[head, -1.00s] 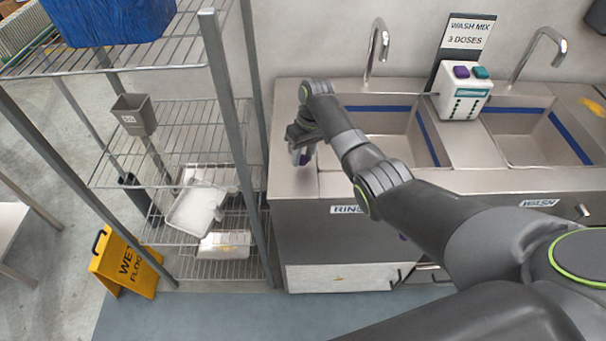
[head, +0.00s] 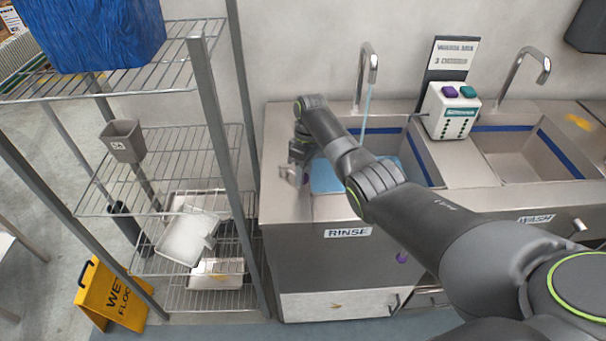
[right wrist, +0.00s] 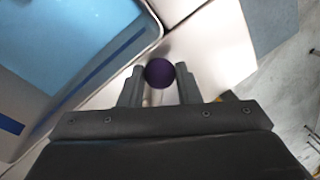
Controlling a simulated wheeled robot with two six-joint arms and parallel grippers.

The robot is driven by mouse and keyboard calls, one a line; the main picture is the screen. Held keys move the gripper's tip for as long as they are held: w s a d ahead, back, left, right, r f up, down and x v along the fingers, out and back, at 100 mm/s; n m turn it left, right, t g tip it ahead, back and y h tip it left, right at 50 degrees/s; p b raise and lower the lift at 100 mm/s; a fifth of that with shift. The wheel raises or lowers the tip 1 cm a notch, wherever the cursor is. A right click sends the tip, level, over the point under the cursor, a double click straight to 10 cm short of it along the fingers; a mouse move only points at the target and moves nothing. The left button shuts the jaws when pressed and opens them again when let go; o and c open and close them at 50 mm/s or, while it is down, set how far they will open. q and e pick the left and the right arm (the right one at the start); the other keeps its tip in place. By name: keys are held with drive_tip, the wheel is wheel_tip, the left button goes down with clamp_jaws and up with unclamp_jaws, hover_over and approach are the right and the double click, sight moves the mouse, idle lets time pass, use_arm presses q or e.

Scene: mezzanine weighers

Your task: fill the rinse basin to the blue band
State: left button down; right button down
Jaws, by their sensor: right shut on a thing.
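The rinse basin (head: 405,140), labelled RINSE, has a dark blue band (head: 421,161) around its inner walls. Light blue water (head: 325,177) lies in it, and the band shows above the water at the back and right. A thin stream falls from the rinse tap (head: 369,70). My right gripper (head: 297,178) is at the counter's left end, beside the basin. In the right wrist view, its fingers (right wrist: 160,85) are shut on a round purple knob (right wrist: 160,73), with the water (right wrist: 70,40) to the left. My arm hides part of the basin. My left gripper is not in view.
The wash basin (head: 520,150) and its tap (head: 525,60) are to the right. A dispenser (head: 450,112) stands between the basins. A wire shelf (head: 165,175) stands close on the left, with a yellow wet floor sign (head: 110,295) beside it.

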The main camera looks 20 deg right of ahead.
drive_tip(key=shift+w+r, duration=0.1)
drive_tip(key=c, duration=1.1)
unclamp_jaws()
drive_tip(key=shift+o, duration=0.2)
wheel_tip(320, 180, up, 17)
drive_tip(key=w+d, duration=0.2)
drive_tip(key=shift+d+p, duration=0.2)
drive_tip(key=shift+p, duration=0.2)
drive_tip(key=shift+w, duration=0.1)
